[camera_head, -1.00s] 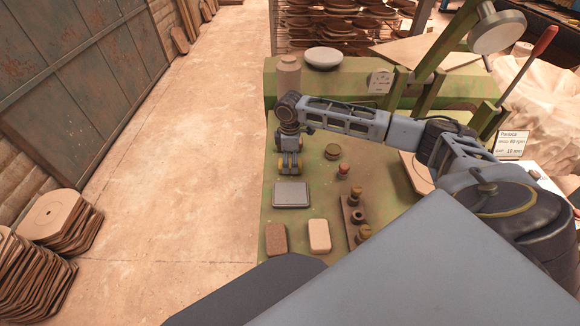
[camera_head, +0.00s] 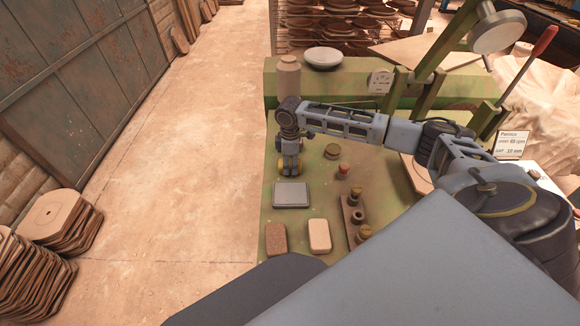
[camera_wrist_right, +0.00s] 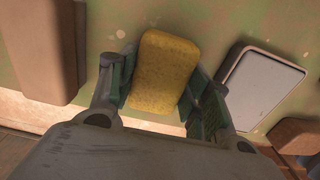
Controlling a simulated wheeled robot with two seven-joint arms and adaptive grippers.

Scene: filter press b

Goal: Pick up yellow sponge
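The yellow sponge (camera_wrist_right: 162,72) lies between the two fingers of my right gripper (camera_wrist_right: 160,92) in the right wrist view. The fingers sit close against its two long sides and look shut on it. In the head view my right gripper (camera_head: 290,170) points down at the left part of the green bench. Only a little of the yellow sponge (camera_head: 281,168) shows there beside the fingers. I cannot tell whether the sponge is off the surface. My left gripper is not in view.
A grey flat tray (camera_head: 291,195) lies just in front of the gripper. A brown block (camera_head: 276,238) and a pale block (camera_head: 319,236) lie nearer. A rail with several knobs (camera_head: 357,215) stands to the right. A jar (camera_head: 288,76) stands behind. The floor at left is open.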

